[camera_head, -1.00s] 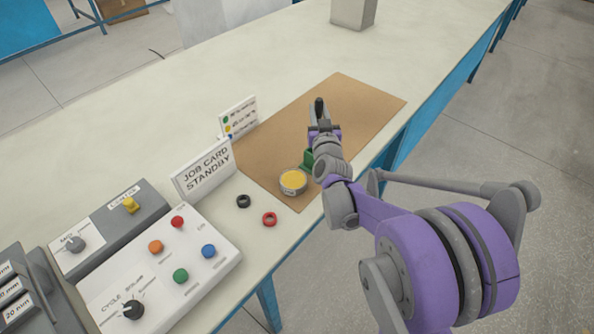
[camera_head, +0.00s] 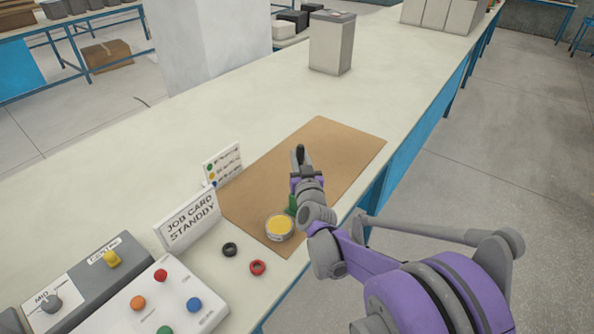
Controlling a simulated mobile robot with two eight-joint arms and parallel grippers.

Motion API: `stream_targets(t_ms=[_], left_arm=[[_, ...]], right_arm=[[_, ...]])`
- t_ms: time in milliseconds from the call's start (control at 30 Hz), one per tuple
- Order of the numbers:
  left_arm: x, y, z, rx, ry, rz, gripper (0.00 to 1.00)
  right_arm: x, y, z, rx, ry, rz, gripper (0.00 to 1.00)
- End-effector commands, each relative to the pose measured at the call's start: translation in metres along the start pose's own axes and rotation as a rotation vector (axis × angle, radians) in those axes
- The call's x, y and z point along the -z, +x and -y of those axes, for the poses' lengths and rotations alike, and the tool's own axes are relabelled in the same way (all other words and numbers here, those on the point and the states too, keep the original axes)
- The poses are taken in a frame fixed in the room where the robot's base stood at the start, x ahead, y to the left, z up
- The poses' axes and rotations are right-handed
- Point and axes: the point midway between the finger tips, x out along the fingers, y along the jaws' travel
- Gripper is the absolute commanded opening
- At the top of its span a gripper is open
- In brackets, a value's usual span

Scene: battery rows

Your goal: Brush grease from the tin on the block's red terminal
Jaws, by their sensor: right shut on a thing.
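The round grease tin (camera_head: 279,228), open with yellow grease inside, stands on the near left part of the brown mat (camera_head: 335,142). My right gripper (camera_head: 299,160) is over the mat, just beyond the tin and to its right. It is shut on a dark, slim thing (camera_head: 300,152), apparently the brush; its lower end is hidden. A green thing (camera_head: 292,204) shows beside the tin, mostly covered by my right arm; I cannot tell whether it is the block. No red terminal can be made out. My left gripper is not in view.
A black ring (camera_head: 230,249) and a red ring (camera_head: 257,267) lie in front of the mat. A job card sign (camera_head: 188,221), a colour-dot card (camera_head: 223,164) and a button panel (camera_head: 165,300) stand to the left. A grey box (camera_head: 331,43) stands farther back; bench between is clear.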

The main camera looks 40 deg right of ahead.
Motion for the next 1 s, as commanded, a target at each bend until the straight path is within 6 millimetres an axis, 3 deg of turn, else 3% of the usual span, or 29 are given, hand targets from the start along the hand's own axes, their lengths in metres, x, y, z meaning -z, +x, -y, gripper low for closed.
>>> stream_targets(t_ms=[433, 733, 1000], left_arm=[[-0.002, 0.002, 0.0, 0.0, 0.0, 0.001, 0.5], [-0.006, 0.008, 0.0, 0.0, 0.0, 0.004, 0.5], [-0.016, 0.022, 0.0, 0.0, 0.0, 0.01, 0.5]], right_arm=[[-0.007, -0.055, 0.035, 0.001, 0.274, 0.073, 0.0], [-0.019, -0.06, 0.036, -0.001, 0.298, 0.084, 0.0], [-0.045, -0.06, 0.035, 0.0, 0.298, 0.084, 0.0]])
